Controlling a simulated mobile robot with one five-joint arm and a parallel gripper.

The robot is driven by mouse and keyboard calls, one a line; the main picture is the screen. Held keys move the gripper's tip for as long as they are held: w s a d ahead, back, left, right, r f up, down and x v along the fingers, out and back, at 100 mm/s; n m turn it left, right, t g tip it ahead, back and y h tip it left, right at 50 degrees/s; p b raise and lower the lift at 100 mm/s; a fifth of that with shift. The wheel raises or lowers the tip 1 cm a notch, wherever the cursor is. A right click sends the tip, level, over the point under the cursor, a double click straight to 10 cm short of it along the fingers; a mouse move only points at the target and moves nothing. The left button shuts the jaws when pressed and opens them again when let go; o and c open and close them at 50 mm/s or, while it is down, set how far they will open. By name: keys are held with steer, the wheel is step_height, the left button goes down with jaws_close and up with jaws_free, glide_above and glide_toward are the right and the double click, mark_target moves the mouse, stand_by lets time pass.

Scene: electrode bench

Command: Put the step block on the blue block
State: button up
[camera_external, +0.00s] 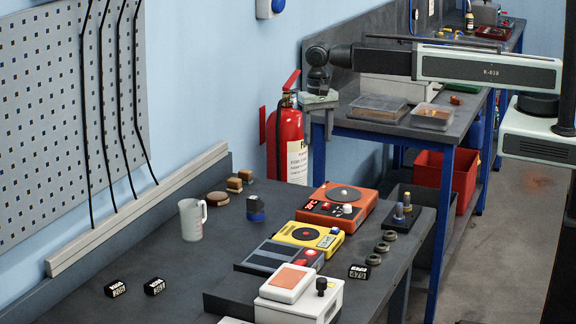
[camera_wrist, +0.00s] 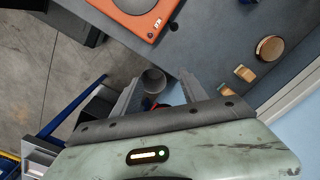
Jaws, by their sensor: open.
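The blue block (camera_external: 256,216) stands on the near bench, behind the yellow device. A small dark piece with a stepped outline (camera_external: 254,203) sits on top of it and looks like the step block, though it is too small to be sure. My gripper (camera_external: 318,97) is high up and well beyond the pair, over the far end of the bench. In the wrist view its two fingers (camera_wrist: 158,95) are spread apart with nothing held. A grey round thing shows far below between them.
An orange device (camera_external: 337,205), a yellow device (camera_external: 306,235) and a white jug (camera_external: 192,219) stand near the pair. Two small tan blocks (camera_external: 240,181) and a wooden disc (camera_external: 217,198) lie toward the wall. A fire extinguisher (camera_external: 286,140) stands between the benches.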

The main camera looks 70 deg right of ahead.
steer(key=s+d+n, duration=0.8)
steer(key=s+d, duration=0.5)
steer(key=d, duration=0.2)
steer(key=shift+n, duration=0.3)
step_height(320, 180, down, 9)
steer(key=b, duration=0.9)
steer(key=shift+f, duration=0.15)
